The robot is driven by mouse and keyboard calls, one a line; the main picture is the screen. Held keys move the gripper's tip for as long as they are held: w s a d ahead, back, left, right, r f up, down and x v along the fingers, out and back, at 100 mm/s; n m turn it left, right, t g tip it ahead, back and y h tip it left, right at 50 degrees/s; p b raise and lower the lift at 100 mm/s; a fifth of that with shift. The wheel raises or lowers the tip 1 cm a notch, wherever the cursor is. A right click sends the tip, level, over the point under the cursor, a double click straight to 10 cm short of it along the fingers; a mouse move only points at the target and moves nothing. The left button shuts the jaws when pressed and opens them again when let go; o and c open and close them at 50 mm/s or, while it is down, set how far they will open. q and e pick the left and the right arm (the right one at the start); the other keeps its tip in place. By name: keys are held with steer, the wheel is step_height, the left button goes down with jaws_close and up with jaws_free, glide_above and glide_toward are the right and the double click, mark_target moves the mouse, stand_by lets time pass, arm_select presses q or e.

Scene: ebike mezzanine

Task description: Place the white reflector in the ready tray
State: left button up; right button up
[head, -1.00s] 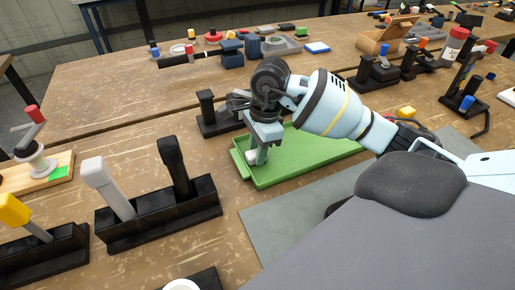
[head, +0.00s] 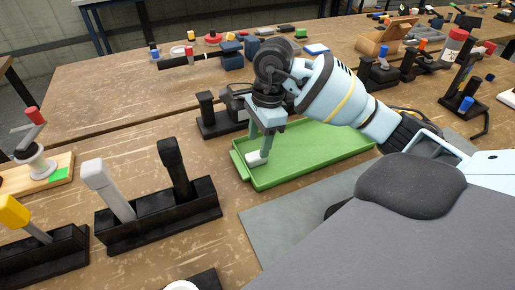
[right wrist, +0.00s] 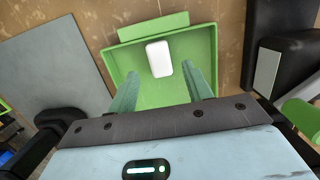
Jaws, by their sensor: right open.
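The white reflector (head: 257,158) lies flat in the left end of the green ready tray (head: 300,172). In the right wrist view the reflector (right wrist: 158,59) rests on the tray floor, close to the wall of the tray (right wrist: 200,45). My right gripper (head: 262,150) is over the tray, fingers pointing down. In the right wrist view its fingers (right wrist: 158,88) are spread apart and empty, with the reflector ahead of and between them, apart from both. My left gripper is not in view.
A black holder (head: 160,215) with a white-handled and a black-handled tool stands left of the tray. A black stand (head: 210,118) is just behind it. A grey mat (head: 275,222) lies in front. The right part of the tray is empty.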

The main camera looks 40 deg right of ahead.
step_height(320, 180, up, 8)
steer(key=d, duration=0.1)
steer(key=shift+s, duration=0.15)
steer(key=shift+f, duration=0.1)
stand_by(0.4)
